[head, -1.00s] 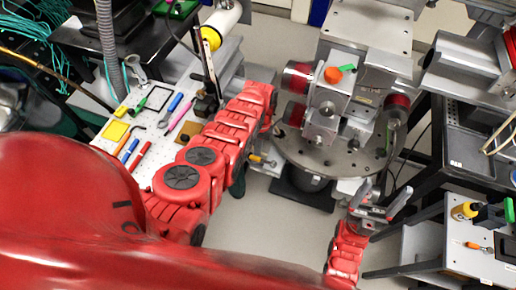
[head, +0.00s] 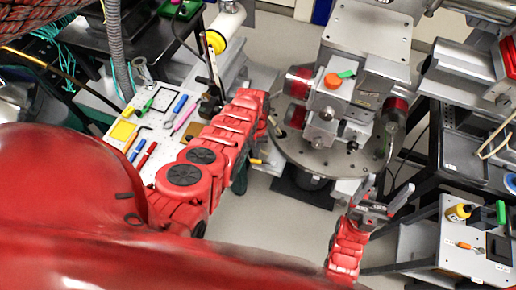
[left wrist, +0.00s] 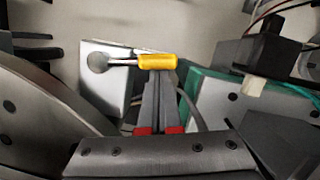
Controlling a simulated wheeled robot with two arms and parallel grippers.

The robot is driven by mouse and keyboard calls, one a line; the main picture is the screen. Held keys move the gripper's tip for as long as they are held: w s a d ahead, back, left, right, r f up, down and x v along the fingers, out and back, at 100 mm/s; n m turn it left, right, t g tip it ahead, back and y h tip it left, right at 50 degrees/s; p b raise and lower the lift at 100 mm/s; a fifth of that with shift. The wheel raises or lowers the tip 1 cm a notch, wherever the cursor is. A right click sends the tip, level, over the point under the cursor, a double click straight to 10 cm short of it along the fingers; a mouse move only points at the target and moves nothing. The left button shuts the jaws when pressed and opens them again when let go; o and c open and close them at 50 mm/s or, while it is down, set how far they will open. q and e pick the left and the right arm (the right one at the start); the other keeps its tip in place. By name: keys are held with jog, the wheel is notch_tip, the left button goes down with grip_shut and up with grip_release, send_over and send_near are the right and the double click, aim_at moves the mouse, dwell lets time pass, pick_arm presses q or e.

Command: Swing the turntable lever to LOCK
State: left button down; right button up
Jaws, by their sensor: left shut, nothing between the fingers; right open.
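The lever has a yellow handle (left wrist: 157,61) on a metal rod, mounted on a pale block (left wrist: 98,88) in the left wrist view. In the head view only the yellow handle (head: 255,161) shows clearly, at the left of the round grey turntable (head: 310,158). My left gripper (left wrist: 160,82) is shut and empty, its fingertips right at the handle's near side; I cannot tell whether they touch. My left arm hides this gripper in the head view. My right gripper (head: 386,196) is open and empty at the turntable's lower right. No LOCK mark is readable.
A white tool board (head: 150,130) with several tools lies left of my left arm. A metal stage with an orange knob (head: 332,81) stands over the turntable. A small white table (head: 456,258) with tools is at lower right. Bare floor (head: 265,220) lies between my arms.

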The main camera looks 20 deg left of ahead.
pick_arm(q)
jog(key=s+n+p, duration=0.2)
jog(key=p, duration=0.1)
jog(key=shift+r+n+h, duration=0.3)
jog(key=shift+s+f+n+p, duration=0.2)
jog(key=shift+s+n+p, duration=0.3)
jog(key=shift+n, duration=0.2)
jog(key=shift+d+r+n+t+p, duration=0.1)
jog(key=shift+n+t+p, duration=0.2)
jog(key=shift+p, duration=0.1)
jog(key=s+d+n+t+h+p, duration=0.1)
jog(key=s+d+n+p, duration=0.3)
jog(key=n, duration=0.5)
jog(key=shift+s+d+t+p, duration=0.25)
jog(key=shift+s+t+p, duration=0.2)
jog(key=shift+s, duration=0.2)
jog(key=shift+d, duration=0.1)
jog(key=shift+f, duration=0.2)
